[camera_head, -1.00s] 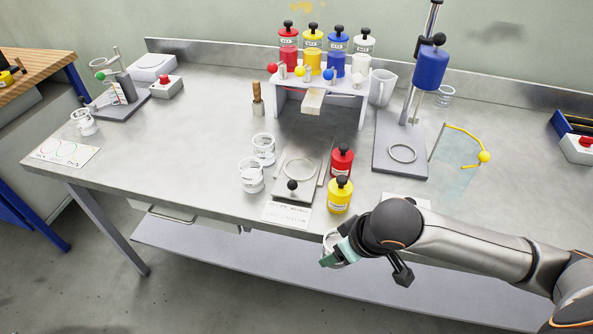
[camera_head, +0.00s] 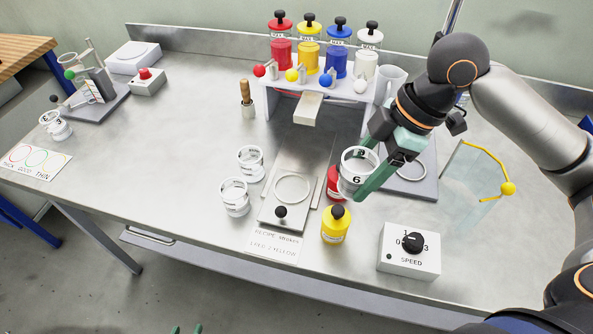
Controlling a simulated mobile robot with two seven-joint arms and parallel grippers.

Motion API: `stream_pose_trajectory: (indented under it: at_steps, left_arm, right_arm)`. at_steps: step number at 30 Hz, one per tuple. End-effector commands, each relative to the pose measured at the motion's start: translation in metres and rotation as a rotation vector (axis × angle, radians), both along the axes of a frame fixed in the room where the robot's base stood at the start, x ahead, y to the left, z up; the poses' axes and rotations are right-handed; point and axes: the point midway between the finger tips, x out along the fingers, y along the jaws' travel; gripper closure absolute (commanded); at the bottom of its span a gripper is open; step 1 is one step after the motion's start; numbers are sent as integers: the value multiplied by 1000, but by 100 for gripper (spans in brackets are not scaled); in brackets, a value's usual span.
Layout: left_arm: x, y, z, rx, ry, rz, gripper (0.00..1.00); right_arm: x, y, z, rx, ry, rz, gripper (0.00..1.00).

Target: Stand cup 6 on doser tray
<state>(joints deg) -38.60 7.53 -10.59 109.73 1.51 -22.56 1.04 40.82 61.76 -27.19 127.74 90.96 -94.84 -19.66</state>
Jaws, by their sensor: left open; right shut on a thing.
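Cup 6 (camera_head: 349,184), a clear cup with a white band marked 6, is held upright in my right gripper (camera_head: 379,167). The cup is right of the tray and hides part of a small red bottle (camera_head: 333,184). A grey tray with a white ring and black knob (camera_head: 277,225), which looks like the doser tray, lies in front of the white dispenser stand (camera_head: 266,101). Its ring is empty. Only the green fingertips of my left gripper (camera_head: 186,329) show at the bottom edge, apart and empty.
Two cups (camera_head: 250,163) (camera_head: 235,197) stand left of the tray. A small yellow bottle (camera_head: 335,226) and a speed dial box (camera_head: 409,262) stand right of it. Another ringed plate (camera_head: 425,187) is partly behind my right gripper. The left table middle is clear.

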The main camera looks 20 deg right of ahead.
Motion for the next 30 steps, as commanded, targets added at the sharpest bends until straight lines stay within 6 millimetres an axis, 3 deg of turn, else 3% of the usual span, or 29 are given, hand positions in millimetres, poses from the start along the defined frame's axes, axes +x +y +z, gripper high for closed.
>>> stream_pose_trajectory:
  at_steps: [8,17,21,30]
  left_arm:
    - [-2,0,1,0,4,0,50]
    - [-4,0,2,0,8,1,50]
    - [-4,0,0,0,8,1,50]
    - [-4,0,-2,0,8,1,50]
  right_arm:
    - [18,13,-9,5,1,2,100]
    - [80,53,-41,3,1,0,100]
    - [97,63,-71,2,3,-1,100]
    - [115,73,-96,1,0,-1,100]
